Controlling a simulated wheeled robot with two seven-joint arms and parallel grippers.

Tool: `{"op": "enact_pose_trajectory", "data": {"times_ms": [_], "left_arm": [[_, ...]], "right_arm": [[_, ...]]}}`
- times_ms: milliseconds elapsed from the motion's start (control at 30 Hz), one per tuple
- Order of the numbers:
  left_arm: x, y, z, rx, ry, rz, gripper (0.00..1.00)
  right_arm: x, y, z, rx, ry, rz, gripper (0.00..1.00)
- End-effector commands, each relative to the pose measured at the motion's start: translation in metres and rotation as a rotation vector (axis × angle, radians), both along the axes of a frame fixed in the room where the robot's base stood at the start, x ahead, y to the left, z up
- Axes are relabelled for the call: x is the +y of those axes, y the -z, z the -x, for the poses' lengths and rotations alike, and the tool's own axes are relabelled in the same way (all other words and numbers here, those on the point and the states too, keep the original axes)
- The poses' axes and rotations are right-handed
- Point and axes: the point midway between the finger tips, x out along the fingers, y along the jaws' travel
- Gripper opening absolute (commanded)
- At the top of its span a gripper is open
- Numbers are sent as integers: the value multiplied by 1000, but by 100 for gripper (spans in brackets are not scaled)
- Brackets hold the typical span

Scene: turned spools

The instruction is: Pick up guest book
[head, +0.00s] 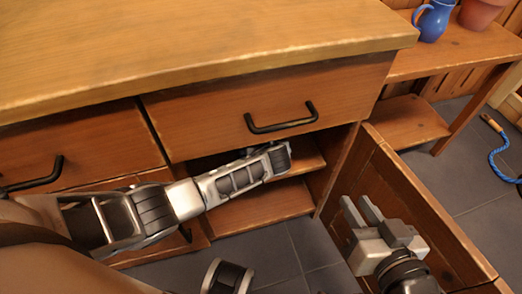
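No guest book can be made out in the head view. My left arm comes in from the left and its forearm reaches to the open cabinet compartment under the right drawer. Its gripper cannot be made out there. My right gripper (359,208) is at the lower right, in front of the open cabinet door (405,200). Its two fingers are apart with nothing between them.
A wooden counter (200,40) with handled drawers (265,105) spans the top left. Shelves (262,207) show inside the open compartment. A side bench (450,55) at the upper right holds a blue jug (433,20) and a terracotta pot (481,13). A blue rope (496,160) lies at right.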

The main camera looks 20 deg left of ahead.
Motion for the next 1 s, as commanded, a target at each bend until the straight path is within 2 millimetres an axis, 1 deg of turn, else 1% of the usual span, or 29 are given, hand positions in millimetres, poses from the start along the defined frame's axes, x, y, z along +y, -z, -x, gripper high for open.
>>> {"op": "enact_pose_trajectory", "data": {"times_ms": [33, 200, 367, 400, 467, 500, 567, 867, 1000], "left_arm": [[1, 8, -2, -2, 1, 1, 100], [2, 8, -4, -1, 3, 1, 100], [2, 7, -4, -1, 3, 1, 100], [2, 7, -4, -1, 3, 1, 97], [2, 7, -4, -1, 3, 1, 81], [2, 7, -4, -1, 3, 1, 69], [2, 8, -3, -1, 3, 1, 53], [2, 6, -4, -2, 3, 1, 52], [4, -4, -3, -1, -1, 0, 52]], "right_arm": [[2, 2, 0, -17, -2, -19, 25], [3, -6, 0, -38, -2, -45, 25], [3, -8, 0, -38, -2, -45, 25], [3, -8, 0, -38, -2, -45, 25], [3, -7, 0, -37, -2, -44, 25], [3, -7, 0, -37, -1, -44, 25], [3, -7, 0, -37, -1, -44, 25], [3, -9, 0, -37, -2, -42, 25], [2, -14, 0, -26, -3, -22, 25]]}}
